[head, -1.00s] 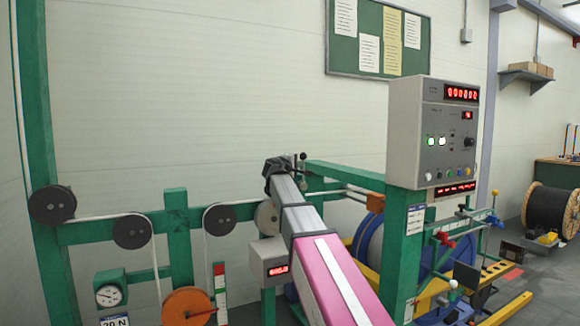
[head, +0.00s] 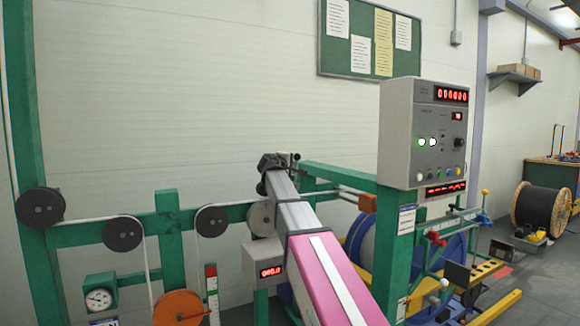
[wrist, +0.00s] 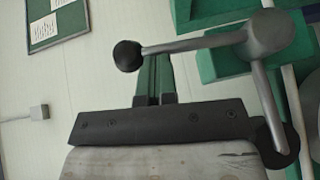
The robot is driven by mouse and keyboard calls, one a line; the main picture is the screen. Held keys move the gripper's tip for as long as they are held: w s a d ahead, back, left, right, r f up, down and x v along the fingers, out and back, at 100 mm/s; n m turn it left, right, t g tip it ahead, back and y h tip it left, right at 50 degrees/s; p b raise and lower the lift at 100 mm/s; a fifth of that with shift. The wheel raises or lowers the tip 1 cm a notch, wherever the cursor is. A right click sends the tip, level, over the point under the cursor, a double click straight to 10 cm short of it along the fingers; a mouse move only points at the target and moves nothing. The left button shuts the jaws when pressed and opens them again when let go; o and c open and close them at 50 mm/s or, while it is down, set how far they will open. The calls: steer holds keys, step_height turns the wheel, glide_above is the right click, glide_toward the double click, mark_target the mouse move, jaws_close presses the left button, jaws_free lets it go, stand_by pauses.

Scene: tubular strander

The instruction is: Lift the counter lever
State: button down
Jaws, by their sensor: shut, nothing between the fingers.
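A metal lever fitting fills the upper right of the wrist view, with a round grey hub (wrist: 270,35). One rod (wrist: 195,45) runs left from the hub to a black ball knob (wrist: 128,56). Another rod runs down to a dark end at the right. My gripper (wrist: 154,62) is shut and empty, its fingertips just below the left rod in the picture; I cannot tell whether they touch it. In the head view my gripper (head: 271,160) is at the far end of my arm, beside a small dark-knobbed rod (head: 296,157). I cannot tell which rod is the counter lever.
A control cabinet (head: 425,135) on a green post stands to the right. Green frame beams with black pulleys (head: 123,233) run left. The wall above my gripper is clear.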

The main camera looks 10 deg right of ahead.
steer(key=shift+w+d+r+m+g+y, duration=0.15)
steer(key=shift+w+d+m+g+y, duration=0.15)
steer(key=shift+d, duration=0.3)
steer(key=shift+w+d+r+m+g+y, duration=0.15)
steer(key=shift+d+m+g+y, duration=0.2)
steer(key=shift+d, duration=0.2)
steer(key=shift+w+d+f+m+g+y, duration=0.3)
steer(key=shift+d+y, duration=0.2)
steer(key=shift+d, duration=0.3)
steer(key=shift+w+d+f+m+g+y, duration=0.15)
steer(key=shift+d+g+y, duration=0.25)
steer(key=shift+d, duration=0.35)
steer(key=w+a+r+v, duration=0.1)
steer(key=w+v, duration=0.1)
steer(key=v, duration=1.1)
steer(key=shift+a+r, duration=0.25)
steer(key=shift+r, duration=0.05)
